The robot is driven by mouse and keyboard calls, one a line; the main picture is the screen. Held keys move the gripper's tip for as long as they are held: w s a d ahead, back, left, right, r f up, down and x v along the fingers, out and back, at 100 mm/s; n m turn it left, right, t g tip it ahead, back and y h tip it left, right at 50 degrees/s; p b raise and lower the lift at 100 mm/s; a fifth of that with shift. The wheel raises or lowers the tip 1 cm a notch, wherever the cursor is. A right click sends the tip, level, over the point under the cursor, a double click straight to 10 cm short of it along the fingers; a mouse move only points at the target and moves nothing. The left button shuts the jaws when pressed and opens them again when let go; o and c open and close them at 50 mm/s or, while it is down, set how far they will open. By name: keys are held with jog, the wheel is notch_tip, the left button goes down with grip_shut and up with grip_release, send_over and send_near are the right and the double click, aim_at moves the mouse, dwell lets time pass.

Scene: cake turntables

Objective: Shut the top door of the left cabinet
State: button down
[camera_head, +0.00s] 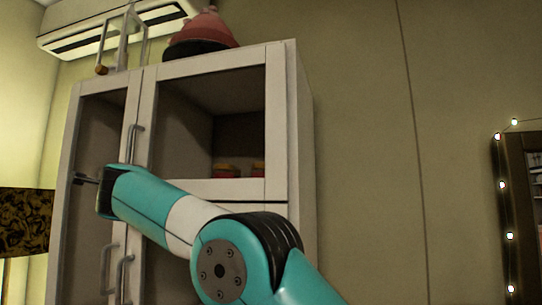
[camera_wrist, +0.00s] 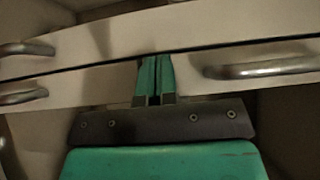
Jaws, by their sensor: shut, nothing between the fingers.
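The left cabinet (camera_head: 279,115) is white, with framed doors that show a dark inside. Its top right door (camera_head: 226,189) has a wide panel; the narrower top left door (camera_head: 70,130) stands beside it. I cannot tell how far either is ajar. A metal top handle (camera_head: 136,143) is near the seam, and a handle also shows in the wrist view (camera_wrist: 262,68). My gripper (camera_head: 80,179) is shut and empty in front of the left door. In the wrist view its green fingertips (camera_wrist: 154,62) point at the dark seam between door frames; contact is unclear.
Lower handles (camera_head: 105,268) sit below on the cabinet. Red items (camera_head: 225,170) are inside. A pink and black object (camera_head: 205,38) and a glass-like stand (camera_head: 122,42) are on top. Bare wall lies right, with a lit frame (camera_head: 505,205) beyond.

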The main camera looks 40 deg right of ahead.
jog(key=shift+w+d+r+h, duration=0.15)
jog(key=shift+d+h, duration=0.15)
jog(key=shift+d, duration=0.4)
jog(key=s+a+b, duration=0.3)
jog(key=s+a, duration=0.6)
jog(key=a, duration=0.3)
jog(key=s+d+f+n+g+y+b, duration=0.1)
jog(key=s+d+f+n+g+y, duration=0.2)
jog(key=f+n, duration=0.35)
jog(key=s+d+f+n+g+y+b, duration=0.1)
jog(key=s+d+f+n+g, duration=0.2)
jog(key=s+f+n, duration=0.35)
jog(key=s+d+f+n+g+y+b, duration=0.1)
jog(key=s+d+f+n+g, duration=0.2)
jog(key=f, duration=0.6)
jog(key=s+d+f+n+g, duration=0.2)
jog(key=s+f, duration=0.4)
jog(key=s, duration=0.3)
jog(key=s+d+f+n+g+y+b, duration=0.1)
jog(key=s+f+n+g, duration=0.3)
jog(key=s, duration=0.6)
jog(key=s+d+f+n+g+b, duration=0.1)
jog(key=s+d+f+n+g, duration=0.2)
jog(key=s+f, duration=0.5)
jog(key=shift+s+d+n, duration=0.2)
jog(key=shift+s+n, duration=0.4)
jog(key=shift+s, duration=0.55)
